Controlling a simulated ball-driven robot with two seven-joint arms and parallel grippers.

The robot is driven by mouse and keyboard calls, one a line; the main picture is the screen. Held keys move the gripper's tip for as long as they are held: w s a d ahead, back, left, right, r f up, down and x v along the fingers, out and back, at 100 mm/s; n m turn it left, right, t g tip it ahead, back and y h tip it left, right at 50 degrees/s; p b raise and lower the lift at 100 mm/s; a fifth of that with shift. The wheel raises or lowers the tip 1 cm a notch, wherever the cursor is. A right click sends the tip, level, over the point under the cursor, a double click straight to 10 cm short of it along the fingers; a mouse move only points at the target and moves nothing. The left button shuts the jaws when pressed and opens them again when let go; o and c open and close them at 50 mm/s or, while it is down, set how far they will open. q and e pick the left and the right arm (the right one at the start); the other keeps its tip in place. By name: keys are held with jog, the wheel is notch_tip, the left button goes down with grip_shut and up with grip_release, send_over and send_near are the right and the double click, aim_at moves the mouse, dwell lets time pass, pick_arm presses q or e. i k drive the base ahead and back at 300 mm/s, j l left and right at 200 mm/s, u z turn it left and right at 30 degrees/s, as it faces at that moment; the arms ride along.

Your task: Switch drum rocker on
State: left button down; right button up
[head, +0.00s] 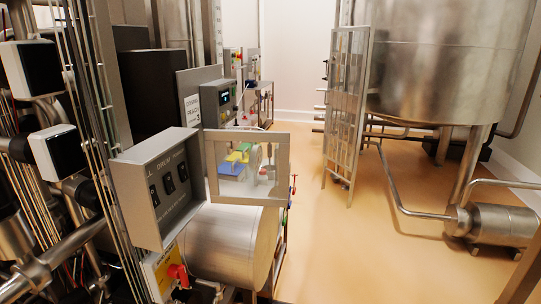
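A grey control box (155,192) with a sloped front stands left of centre in the head view. Its face carries a row of three dark rocker switches, a lower-left one (154,195), a middle one (168,184) and an upper-right one (182,171). Neither of my grippers is in view, and nothing touches the rockers.
A metal-framed clear panel (283,170) stands right beside the control box, above a steel drum (230,245). A red knob on a yellow plate (178,275) sits below. Pipes and cables crowd the left. A large tank (440,70) stands right; the middle floor (320,240) is clear.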

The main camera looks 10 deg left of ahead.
aim_at(170, 187)
jog(key=i+l+u, duration=0.2)
jog(key=i+u, duration=0.25)
jog(key=i+l+u, duration=0.25)
jog(key=u, duration=0.25)
jog(key=i+l+u, duration=0.3)
jog(key=l+u, duration=0.15)
jog(key=i+l+u, duration=0.2)
jog(key=l+u, duration=0.3)
jog(key=i+l+u, duration=0.1)
jog(key=l+u, duration=0.35)
jog(key=l, duration=0.15)
jog(key=l+u, duration=0.5)
jog(key=k+l+u, duration=0.1)
jog(key=l+u, duration=0.35)
jog(key=l, duration=0.2)
jog(key=k+l+u, duration=0.2)
jog(key=l+u, duration=0.3)
